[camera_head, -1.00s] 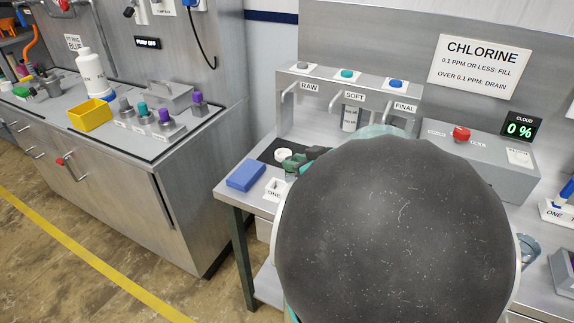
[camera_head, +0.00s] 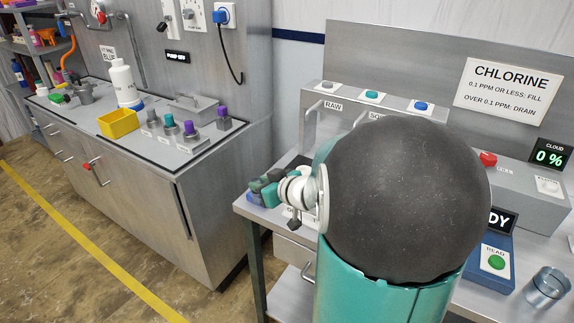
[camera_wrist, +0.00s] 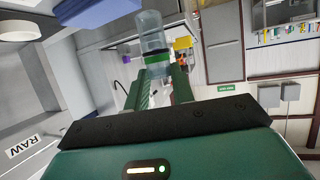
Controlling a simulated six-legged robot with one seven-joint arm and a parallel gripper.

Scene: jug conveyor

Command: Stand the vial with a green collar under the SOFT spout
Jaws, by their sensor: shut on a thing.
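The vial with a green collar (camera_wrist: 156,57) is clear and sits between the two green fingers of my gripper (camera_wrist: 160,82) in the wrist view. The gripper is shut on it around the collar. In the head view my gripper (camera_head: 264,187) is at the left end of the bench, left of the spouts; I cannot make out the vial there. The SOFT label (camera_head: 377,116) shows on the spout stand (camera_head: 345,100), below a teal button (camera_head: 371,96). My arm hides the SOFT spout's outlet and the place under it.
The RAW label (camera_head: 332,105) is left of SOFT. A blue block (camera_wrist: 97,10) is close beside the vial in the wrist view. A blue device with a green READ button (camera_head: 495,262) and a metal cup (camera_head: 546,286) stand at the right. A counter with a yellow bin (camera_head: 118,123) is at left.

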